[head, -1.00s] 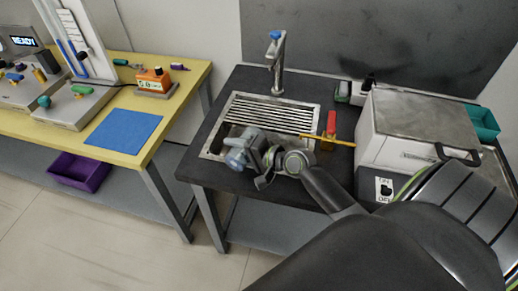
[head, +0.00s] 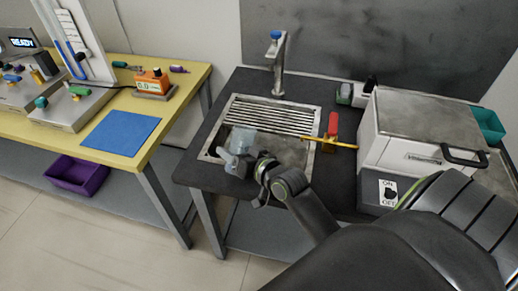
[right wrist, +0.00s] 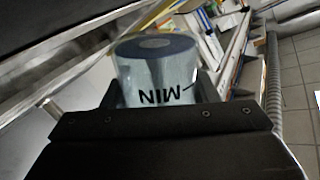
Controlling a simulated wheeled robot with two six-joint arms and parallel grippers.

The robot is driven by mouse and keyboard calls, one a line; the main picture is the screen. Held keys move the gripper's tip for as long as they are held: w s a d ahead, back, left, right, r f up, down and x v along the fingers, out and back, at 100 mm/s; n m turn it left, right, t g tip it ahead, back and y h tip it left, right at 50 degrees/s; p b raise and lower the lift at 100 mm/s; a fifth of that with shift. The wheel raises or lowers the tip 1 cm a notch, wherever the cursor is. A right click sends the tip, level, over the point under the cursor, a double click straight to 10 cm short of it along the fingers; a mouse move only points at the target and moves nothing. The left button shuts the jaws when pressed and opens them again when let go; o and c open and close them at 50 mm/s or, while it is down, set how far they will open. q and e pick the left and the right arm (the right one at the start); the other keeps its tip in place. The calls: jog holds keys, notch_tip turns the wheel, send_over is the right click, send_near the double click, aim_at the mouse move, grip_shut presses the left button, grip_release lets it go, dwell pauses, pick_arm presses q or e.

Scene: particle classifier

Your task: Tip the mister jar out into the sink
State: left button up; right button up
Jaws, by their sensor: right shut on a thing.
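The mister jar (head: 243,139) is a pale, translucent bluish container over the front left part of the sink (head: 292,152). My right gripper (head: 248,163) is shut on it, reaching in from the right. In the right wrist view, the jar (right wrist: 158,72) sits between the fingers, with a MIN mark that reads upside down and a darker round end at the top. The jar's exact tilt and what is in it are hard to tell. My left gripper is not in view.
A faucet (head: 277,62) stands behind the sink, and a slatted rack (head: 272,113) covers its back part. A red-handled yellow tool (head: 332,128) is at its right edge. A white box-shaped machine (head: 415,128) stands right. A yellow table (head: 190,88) is left.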

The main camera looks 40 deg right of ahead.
jog(key=shift+s+a+f+n+b, duration=0.15)
jog(key=shift+a+f+n+b, duration=0.15)
jog(key=shift+f+n+b, duration=0.5)
jog(key=r, duration=0.1)
jog(key=r+n, duration=0.1)
jog(key=r+n+t+h+b, duration=0.1)
jog(key=shift+s+a+r, duration=0.15)
jog(key=shift+a, duration=0.2)
jog(key=shift+r+n+t+b, duration=0.3)
jog(key=shift+n+b, duration=0.05)
jog(key=shift+n, duration=0.25)
jog(key=shift+s+r, duration=0.1)
